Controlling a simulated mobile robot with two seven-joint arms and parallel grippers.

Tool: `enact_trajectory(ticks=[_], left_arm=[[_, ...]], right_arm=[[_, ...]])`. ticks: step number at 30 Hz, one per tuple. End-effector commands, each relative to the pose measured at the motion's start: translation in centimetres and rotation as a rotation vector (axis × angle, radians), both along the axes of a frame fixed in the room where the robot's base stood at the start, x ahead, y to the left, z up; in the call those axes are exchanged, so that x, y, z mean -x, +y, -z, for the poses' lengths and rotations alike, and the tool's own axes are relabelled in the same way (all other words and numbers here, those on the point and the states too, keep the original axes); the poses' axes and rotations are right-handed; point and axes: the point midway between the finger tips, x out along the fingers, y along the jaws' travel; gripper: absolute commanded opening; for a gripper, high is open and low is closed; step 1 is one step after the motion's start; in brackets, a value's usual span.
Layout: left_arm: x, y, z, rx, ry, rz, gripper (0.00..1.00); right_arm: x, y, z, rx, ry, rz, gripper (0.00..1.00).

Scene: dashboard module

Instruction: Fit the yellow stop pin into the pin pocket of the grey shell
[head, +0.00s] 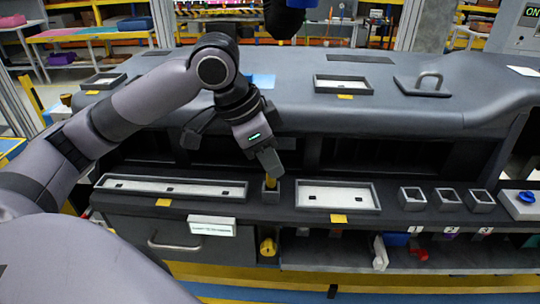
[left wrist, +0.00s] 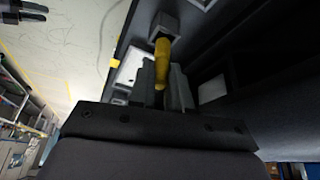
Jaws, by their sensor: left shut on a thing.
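My left gripper (head: 268,162) is shut on the yellow stop pin (head: 270,182), fingers pointing down. The pin stands at a small grey square holder (head: 270,195) on the front ledge, between two pale-floored trays. In the left wrist view, the yellow pin (left wrist: 162,60) juts out from between the gripper fingers (left wrist: 163,85), and its far end meets or overlaps the small grey block (left wrist: 165,25). I cannot tell how deep the pin sits in it. I cannot surely pick out the grey shell or its pin pocket. My right gripper is not clearly seen.
A long tray (head: 175,188) lies left of the holder and a shorter tray (head: 338,197) lies right of it. Several small square bins (head: 412,199) are farther right. A dark plate with a handle (head: 428,80) and another tray (head: 348,84) rest on the upper surface.

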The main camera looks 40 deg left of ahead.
Motion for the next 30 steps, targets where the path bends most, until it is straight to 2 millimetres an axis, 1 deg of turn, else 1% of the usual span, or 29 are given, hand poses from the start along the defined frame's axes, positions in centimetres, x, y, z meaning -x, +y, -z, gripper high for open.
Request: enact_trajectory(ticks=[30], left_arm=[[0.0,0.0,2.6,-0.002,0.001,0.001,0.0]], right_arm=[[0.0,0.0,0.8,0.0,0.0,0.0,0.43]])
